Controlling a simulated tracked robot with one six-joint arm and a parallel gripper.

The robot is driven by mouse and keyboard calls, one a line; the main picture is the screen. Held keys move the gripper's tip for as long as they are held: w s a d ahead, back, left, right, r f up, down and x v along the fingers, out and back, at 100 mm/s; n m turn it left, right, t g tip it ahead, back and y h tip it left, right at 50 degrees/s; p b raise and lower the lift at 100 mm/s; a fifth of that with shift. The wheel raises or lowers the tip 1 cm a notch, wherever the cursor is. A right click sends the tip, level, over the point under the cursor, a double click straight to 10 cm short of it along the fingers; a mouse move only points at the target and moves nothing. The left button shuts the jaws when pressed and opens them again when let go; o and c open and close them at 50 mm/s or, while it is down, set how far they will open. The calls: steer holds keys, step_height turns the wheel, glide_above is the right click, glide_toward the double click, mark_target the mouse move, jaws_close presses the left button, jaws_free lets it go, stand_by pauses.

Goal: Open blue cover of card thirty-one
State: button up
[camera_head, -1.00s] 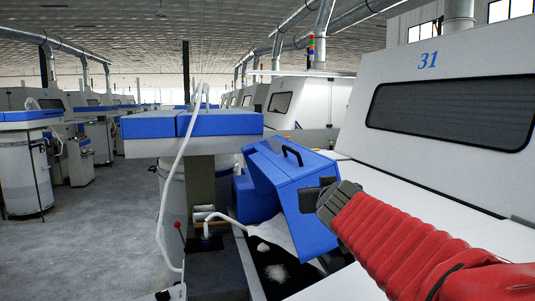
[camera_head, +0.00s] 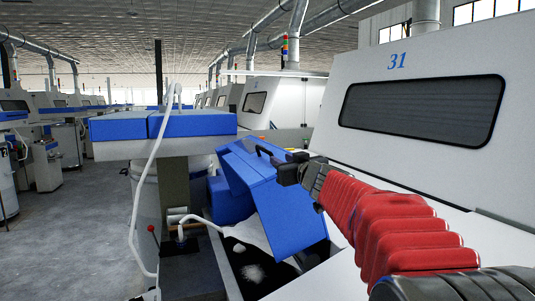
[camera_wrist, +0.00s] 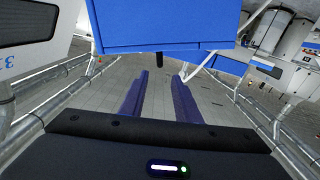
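The blue cover (camera_head: 283,212) of card thirty-one is tilted up, with a dark opening (camera_head: 262,268) and white fibre showing below it. Its black handle (camera_head: 264,151) is at the upper left. My gripper (camera_head: 283,172) is by the cover's upper right edge, right of the handle. In the wrist view the cover (camera_wrist: 165,28) fills the top, with a small dark part hanging below its edge. The two fingers of my gripper (camera_wrist: 159,73) are apart with nothing between them. I cannot tell whether they touch the cover.
The white card body (camera_head: 430,155), marked 31 and with a dark window (camera_head: 423,110), rises at the right. A blue-topped unit (camera_head: 165,126) and a white hose (camera_head: 153,165) stand at the left. Grey floor (camera_head: 85,225) is open farther left.

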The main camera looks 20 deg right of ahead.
mark_target(270, 154)
steer(key=shift+w, duration=6.85)
steer(key=shift+c, duration=0.6)
jaws_close()
